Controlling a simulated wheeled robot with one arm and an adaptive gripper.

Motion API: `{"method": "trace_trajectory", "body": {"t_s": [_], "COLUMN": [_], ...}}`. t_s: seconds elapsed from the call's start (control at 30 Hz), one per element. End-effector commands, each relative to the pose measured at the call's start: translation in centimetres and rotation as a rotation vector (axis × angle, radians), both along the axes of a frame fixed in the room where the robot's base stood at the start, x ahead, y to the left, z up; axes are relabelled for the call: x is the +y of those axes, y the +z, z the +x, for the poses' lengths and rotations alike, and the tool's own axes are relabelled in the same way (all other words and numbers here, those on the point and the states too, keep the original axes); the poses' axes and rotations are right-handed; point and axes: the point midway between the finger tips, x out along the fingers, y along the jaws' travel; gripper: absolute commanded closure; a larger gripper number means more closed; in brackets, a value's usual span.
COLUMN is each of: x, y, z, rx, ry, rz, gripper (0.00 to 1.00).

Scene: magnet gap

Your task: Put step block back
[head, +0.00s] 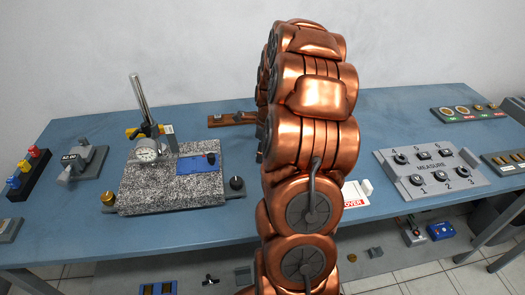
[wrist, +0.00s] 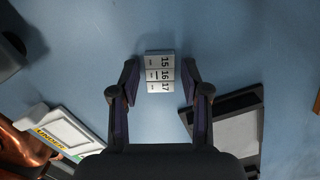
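The step block (wrist: 160,73) is a small pale block with steps marked 15, 16 and 17. In the wrist view it is on the blue table top, between the two fingertips of my gripper (wrist: 160,82). The fingers are spread, with a narrow strip of blue showing on each side of the block, so they do not appear to touch it. In the head view my copper arm hides both the gripper and the block.
In the wrist view a tray marked UNDER (wrist: 72,130) lies at lower left and a dark-framed grey plate (wrist: 236,131) at right. In the head view a granite plate (head: 140,190) with a dial gauge stands left, and a MEASURE panel (head: 430,178) right.

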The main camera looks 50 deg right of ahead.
Motion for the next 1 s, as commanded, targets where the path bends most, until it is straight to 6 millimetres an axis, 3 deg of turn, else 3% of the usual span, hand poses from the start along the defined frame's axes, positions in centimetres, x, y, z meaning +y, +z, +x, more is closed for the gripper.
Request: {"method": "trace_trajectory", "body": {"t_s": [0.47, 1.0], "x": [-0.1, -0.7], "y": [0.7, 9.8], "z": [0.0, -0.9], "rx": [0.0, -0.002], "ry": [0.0, 0.0], "rz": [-0.001, -0.002], "gripper": [0.44, 0.44]}}
